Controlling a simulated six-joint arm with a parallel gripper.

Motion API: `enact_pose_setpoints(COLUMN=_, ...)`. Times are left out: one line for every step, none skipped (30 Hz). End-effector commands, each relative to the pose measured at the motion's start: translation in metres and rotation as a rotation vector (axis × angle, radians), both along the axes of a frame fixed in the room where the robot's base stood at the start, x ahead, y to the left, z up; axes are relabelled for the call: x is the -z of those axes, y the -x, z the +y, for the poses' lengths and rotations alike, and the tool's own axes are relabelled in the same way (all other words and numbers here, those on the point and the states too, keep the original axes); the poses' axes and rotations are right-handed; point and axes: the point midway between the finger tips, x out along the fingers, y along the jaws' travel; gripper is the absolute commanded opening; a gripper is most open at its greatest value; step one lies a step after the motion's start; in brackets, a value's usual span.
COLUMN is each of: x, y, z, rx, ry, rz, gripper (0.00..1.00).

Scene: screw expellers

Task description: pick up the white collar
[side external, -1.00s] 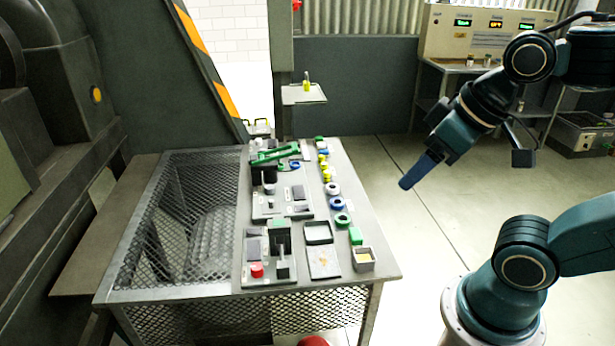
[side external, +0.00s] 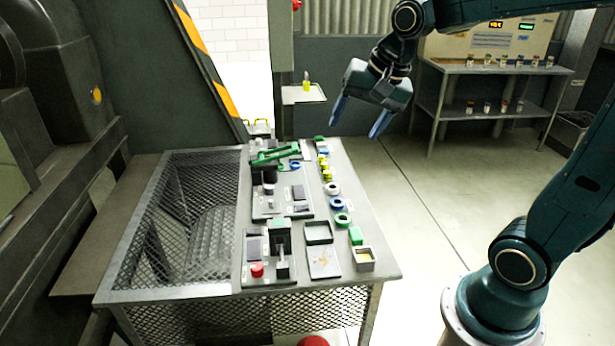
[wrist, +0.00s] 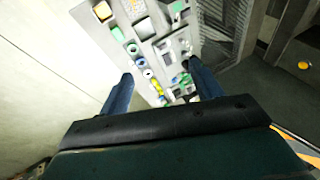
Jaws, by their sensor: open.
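The white collar (side external: 332,188) is a small white ring lying on the right part of the grey table, in a row of coloured parts. It also shows in the wrist view (wrist: 147,73), between the two fingers in the picture and well below them. My gripper (side external: 354,130) is open and empty, with its blue fingers pointing down. It is in the air above and beyond the table's right edge, apart from the collar. In the wrist view my gripper (wrist: 160,70) has its fingers spread wide.
A blue ring (side external: 336,204) and a green ring (side external: 342,219) lie in front of the collar, and yellow parts (side external: 327,174) behind it. A green frame (side external: 274,155) and grey fixtures stand to the left. A small shelf (side external: 303,94) juts from a post at the back.

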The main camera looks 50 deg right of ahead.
Motion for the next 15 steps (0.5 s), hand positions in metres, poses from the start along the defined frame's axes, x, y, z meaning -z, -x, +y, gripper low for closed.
enact_pose_setpoints(x=0.004, y=-0.011, z=-0.008, rx=0.059, ry=-0.028, rz=0.009, gripper=0.65)
enact_pose_setpoints(x=0.006, y=-0.017, z=-0.013, rx=0.096, ry=-0.045, rz=0.012, gripper=0.65)
enact_pose_setpoints(x=0.009, y=-0.025, z=-0.019, rx=0.145, ry=-0.068, rz=0.016, gripper=0.65)
enact_pose_setpoints(x=0.012, y=-0.031, z=-0.024, rx=0.181, ry=-0.084, rz=0.018, gripper=0.65)
enact_pose_setpoints(x=0.014, y=-0.036, z=-0.029, rx=0.218, ry=-0.101, rz=0.021, gripper=0.65)
enact_pose_setpoints(x=0.018, y=-0.044, z=-0.035, rx=0.267, ry=-0.125, rz=0.025, gripper=0.65)
enact_pose_setpoints(x=0.021, y=-0.049, z=-0.04, rx=0.306, ry=-0.142, rz=0.029, gripper=0.65)
enact_pose_setpoints(x=0.024, y=-0.055, z=-0.046, rx=0.342, ry=-0.159, rz=0.031, gripper=0.65)
enact_pose_setpoints(x=0.029, y=-0.062, z=-0.053, rx=0.391, ry=-0.182, rz=0.035, gripper=0.65)
enact_pose_setpoints(x=0.032, y=-0.067, z=-0.058, rx=0.428, ry=-0.199, rz=0.037, gripper=0.65)
enact_pose_setpoints(x=0.036, y=-0.072, z=-0.064, rx=0.465, ry=-0.217, rz=0.04, gripper=0.65)
enact_pose_setpoints(x=0.041, y=-0.079, z=-0.072, rx=0.517, ry=-0.239, rz=0.044, gripper=0.65)
enact_pose_setpoints(x=0.046, y=-0.083, z=-0.077, rx=0.553, ry=-0.257, rz=0.048, gripper=0.65)
enact_pose_setpoints(x=0.05, y=-0.088, z=-0.083, rx=0.591, ry=-0.274, rz=0.05, gripper=0.65)
enact_pose_setpoints(x=0.056, y=-0.094, z=-0.091, rx=0.641, ry=-0.298, rz=0.055, gripper=0.65)
